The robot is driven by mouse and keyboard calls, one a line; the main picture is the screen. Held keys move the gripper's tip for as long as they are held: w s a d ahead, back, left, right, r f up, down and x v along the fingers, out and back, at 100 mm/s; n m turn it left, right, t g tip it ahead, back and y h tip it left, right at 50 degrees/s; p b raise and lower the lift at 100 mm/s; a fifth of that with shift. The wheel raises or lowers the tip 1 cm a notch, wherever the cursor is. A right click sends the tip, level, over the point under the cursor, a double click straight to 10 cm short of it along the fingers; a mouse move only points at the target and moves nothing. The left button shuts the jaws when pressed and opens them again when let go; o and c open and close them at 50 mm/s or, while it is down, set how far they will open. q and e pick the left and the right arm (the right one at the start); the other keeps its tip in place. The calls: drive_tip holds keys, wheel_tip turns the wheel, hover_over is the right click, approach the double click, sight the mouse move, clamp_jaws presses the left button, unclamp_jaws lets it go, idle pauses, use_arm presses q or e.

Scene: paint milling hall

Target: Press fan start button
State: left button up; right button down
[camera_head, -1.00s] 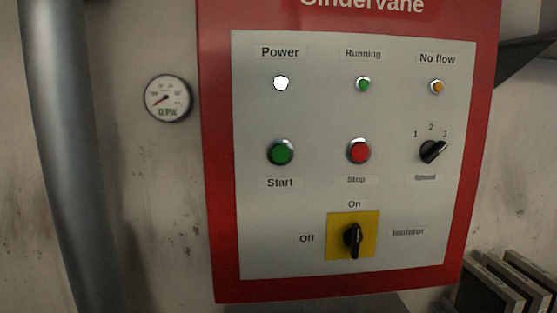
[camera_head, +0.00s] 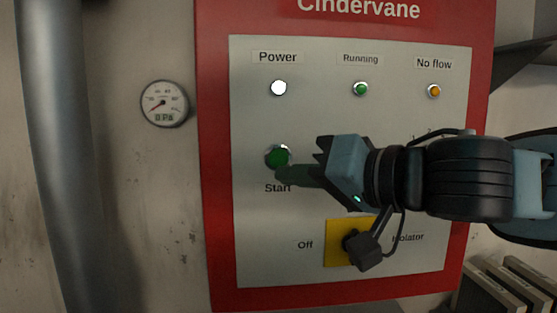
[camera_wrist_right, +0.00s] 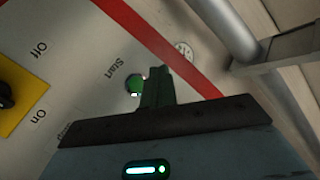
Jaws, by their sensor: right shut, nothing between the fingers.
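The green Start button (camera_head: 278,156) is on the grey panel face (camera_head: 250,225) of the red-framed Cindervane box. It also shows in the right wrist view (camera_wrist_right: 134,84), beside the fingertips. My right gripper (camera_head: 282,174) is shut and empty. Its fingers point left, with their tips at the lower edge of the button in the head view. I cannot tell whether they touch it. The Power lamp (camera_head: 279,88) is lit white. The Running lamp (camera_head: 361,89) is green and looks dim. My right arm hides the Stop button and most of the speed knob. My left gripper is not in view.
The yellow isolator plate (camera_head: 336,233) is below my right gripper, its knob partly hidden by my wrist. A round gauge (camera_head: 164,104) on the wall reads 0 Pa. A thick pipe (camera_head: 58,160) runs down the left. Dark-framed panels (camera_head: 490,287) lean at lower right.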

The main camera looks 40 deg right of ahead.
sight(278, 158)
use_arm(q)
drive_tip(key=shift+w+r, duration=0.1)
use_arm(e)
drive_tip(key=w+d, duration=0.1)
drive_tip(key=w, duration=0.1)
drive_tip(key=w+d+p, duration=0.1)
drive_tip(key=w+d, duration=0.1)
drive_tip(key=w, duration=0.1)
drive_tip(key=w+d+p, duration=0.1)
drive_tip(key=w, duration=0.1)
drive_tip(key=shift+w+d, duration=0.25)
drive_tip(key=shift+d, duration=0.05)
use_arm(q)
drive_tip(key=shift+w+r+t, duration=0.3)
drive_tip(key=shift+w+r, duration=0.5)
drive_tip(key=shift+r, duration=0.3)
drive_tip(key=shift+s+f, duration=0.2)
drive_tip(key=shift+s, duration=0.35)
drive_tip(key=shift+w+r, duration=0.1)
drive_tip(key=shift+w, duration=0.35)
